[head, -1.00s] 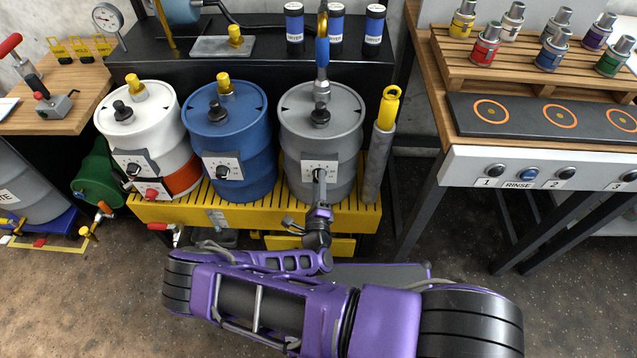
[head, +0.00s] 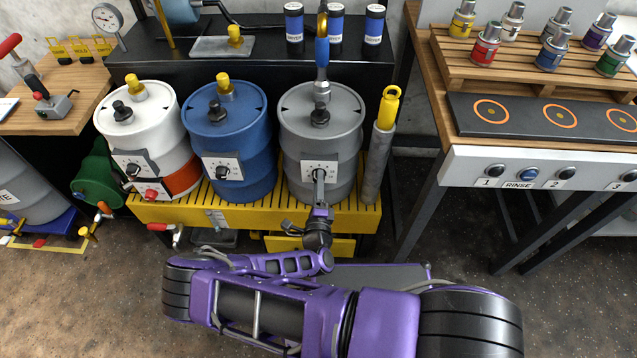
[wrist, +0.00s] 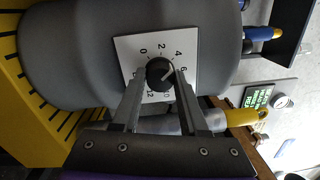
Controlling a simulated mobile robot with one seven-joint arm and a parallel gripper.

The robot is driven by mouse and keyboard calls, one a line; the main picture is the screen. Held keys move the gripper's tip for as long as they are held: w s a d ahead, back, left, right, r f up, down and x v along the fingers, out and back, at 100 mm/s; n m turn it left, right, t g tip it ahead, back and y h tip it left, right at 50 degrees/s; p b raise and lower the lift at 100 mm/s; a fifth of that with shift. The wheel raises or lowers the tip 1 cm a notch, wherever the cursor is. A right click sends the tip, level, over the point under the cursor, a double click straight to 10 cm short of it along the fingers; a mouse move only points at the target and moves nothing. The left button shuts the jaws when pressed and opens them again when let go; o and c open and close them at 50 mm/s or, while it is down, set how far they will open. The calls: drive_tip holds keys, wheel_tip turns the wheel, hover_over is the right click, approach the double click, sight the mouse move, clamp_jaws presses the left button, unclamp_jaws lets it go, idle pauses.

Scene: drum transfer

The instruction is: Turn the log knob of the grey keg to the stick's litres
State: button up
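The grey keg (head: 292,160) is the rightmost of three upright drums on a yellow slatted stand. Its log knob (wrist: 160,73) is a round black knob on a white dial plate (wrist: 127,48) numbered 0 to 12. The knob's pale mark points about toward 6. My gripper (wrist: 161,76) faces the dial, with one finger on each side of the knob and both tips seeming to touch it. In the head view my gripper (head: 319,180) covers part of the dial. A grey tube with a yellow ringed top (head: 389,110), perhaps the stick, leans right of the keg. No reading shows on it.
A blue-handled fitting (head: 322,50) stands above the keg's top. The blue drum (head: 245,150) and white drum (head: 160,110) stand to the left. A bench with buttons (head: 530,175) is to the right. A small green-lettered display (wrist: 257,97) is unreadable.

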drive_tip(key=o, duration=0.4)
drive_tip(key=shift+o, duration=0.2)
drive_tip(key=shift+s, duration=0.15)
drive_tip(key=s+p, duration=0.1)
drive_tip(key=s, duration=1.6)
drive_tip(key=shift+s+f, duration=0.15)
drive_tip(key=shift+f, duration=0.25)
drive_tip(key=shift+a, duration=0.1)
